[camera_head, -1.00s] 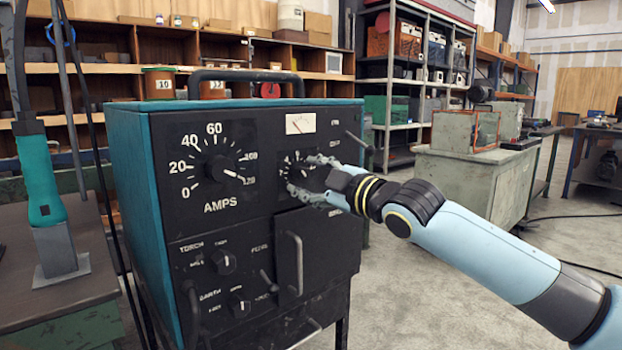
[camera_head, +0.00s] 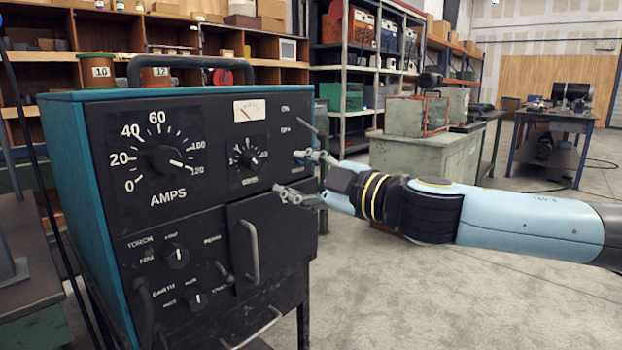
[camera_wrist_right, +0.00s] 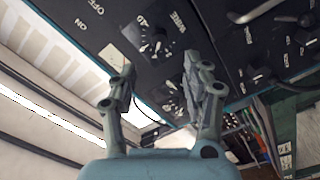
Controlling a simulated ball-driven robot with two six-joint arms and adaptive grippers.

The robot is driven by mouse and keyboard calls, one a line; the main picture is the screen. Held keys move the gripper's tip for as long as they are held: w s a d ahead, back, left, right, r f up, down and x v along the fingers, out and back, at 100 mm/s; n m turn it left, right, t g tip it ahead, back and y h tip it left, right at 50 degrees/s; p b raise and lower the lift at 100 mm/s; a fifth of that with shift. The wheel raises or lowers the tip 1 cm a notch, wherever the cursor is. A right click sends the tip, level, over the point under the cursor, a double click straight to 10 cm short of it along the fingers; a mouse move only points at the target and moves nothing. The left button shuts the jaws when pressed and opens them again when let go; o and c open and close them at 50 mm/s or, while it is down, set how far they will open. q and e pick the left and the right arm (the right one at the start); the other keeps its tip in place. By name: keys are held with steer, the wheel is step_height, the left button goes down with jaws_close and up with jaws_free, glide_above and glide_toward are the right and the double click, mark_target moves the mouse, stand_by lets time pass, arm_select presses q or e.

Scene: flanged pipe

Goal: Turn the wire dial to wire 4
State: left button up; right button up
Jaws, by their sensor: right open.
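The wire dial (camera_head: 250,157) is a small black knob on a dark square plate with white marks, right of the big amps dial (camera_head: 164,159). Its setting is too small to read in the head view. In the right wrist view the wire dial (camera_wrist_right: 157,44) shows beside the word WIRE, beyond the fingers. My right gripper (camera_head: 291,172) is open and empty, to the right of the dial and apart from it. Its two fingers also show in the right wrist view (camera_wrist_right: 160,98). My left gripper is not in view.
Torch (camera_head: 176,255) and earth (camera_head: 197,300) knobs sit lower left. Open floor lies to the right.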

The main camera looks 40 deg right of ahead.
steer(key=shift+s+d, duration=0.1)
steer(key=shift+s, duration=1.1)
